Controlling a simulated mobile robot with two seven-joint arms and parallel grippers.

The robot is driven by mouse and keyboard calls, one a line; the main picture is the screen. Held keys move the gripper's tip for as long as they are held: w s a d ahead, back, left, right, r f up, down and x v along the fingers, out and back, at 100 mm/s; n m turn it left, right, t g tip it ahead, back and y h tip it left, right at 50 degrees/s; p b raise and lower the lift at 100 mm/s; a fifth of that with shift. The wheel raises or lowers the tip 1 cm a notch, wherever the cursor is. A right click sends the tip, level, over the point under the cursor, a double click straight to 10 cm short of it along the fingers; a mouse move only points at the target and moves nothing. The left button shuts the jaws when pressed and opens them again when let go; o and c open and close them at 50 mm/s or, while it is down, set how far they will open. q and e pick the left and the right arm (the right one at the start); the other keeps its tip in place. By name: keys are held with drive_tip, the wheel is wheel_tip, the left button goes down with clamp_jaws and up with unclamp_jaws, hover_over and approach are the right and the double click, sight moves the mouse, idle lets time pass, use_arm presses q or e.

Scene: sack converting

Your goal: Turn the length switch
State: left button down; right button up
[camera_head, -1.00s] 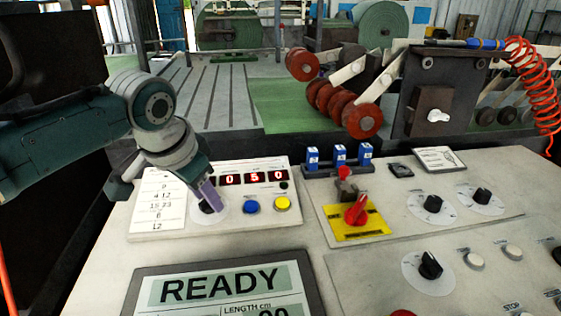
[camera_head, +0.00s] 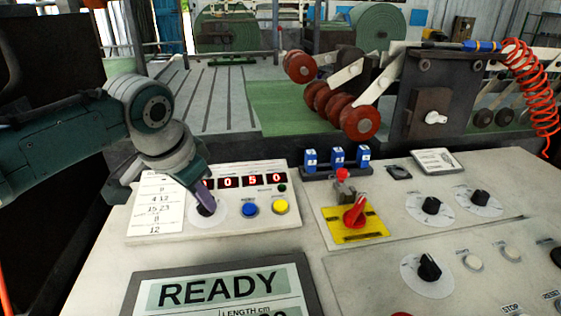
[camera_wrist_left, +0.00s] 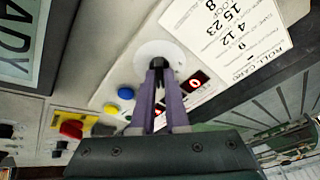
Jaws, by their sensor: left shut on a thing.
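A black rotary knob (camera_head: 206,209) on a round white dial (camera_head: 222,212) sits on the white counter panel, left of a blue and a yellow button. My left gripper (camera_head: 201,199) reaches down to it with purple fingers. In the left wrist view the fingers (camera_wrist_left: 160,72) are shut on the black knob (camera_wrist_left: 158,63), whose dark top shows between their tips. No readable label on this knob shows. Red digits (camera_head: 250,180) above it end in 050; the leftmost window is partly covered by the gripper. My right gripper is not in view.
A READY screen (camera_head: 222,290) stands in front. To the right are a red switch on a yellow plate (camera_head: 355,222), several other black knobs (camera_head: 431,205) and blue blocks (camera_head: 337,157). A printed card (camera_head: 157,203) lies left of the knob.

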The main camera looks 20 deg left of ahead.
use_arm(q)
drive_tip(key=n+p, duration=0.2)
drive_tip(key=n, duration=0.1)
drive_tip(key=shift+d+r+y+p, duration=0.1)
drive_tip(key=shift+r+y+p, duration=0.05)
drive_tip(key=shift+y+p, duration=0.25)
drive_tip(key=shift+n+p, duration=0.45)
drive_tip(key=shift+n, duration=0.55)
drive_tip(key=shift+n+y, duration=0.4)
drive_tip(key=shift+n, duration=0.6)
drive_tip(key=shift+n+p, duration=0.35)
drive_tip(key=shift+n, duration=0.85)
drive_tip(key=shift+n+g+y, duration=0.4)
drive_tip(key=shift+n+y, duration=0.1)
drive_tip(key=shift+n, duration=0.8)
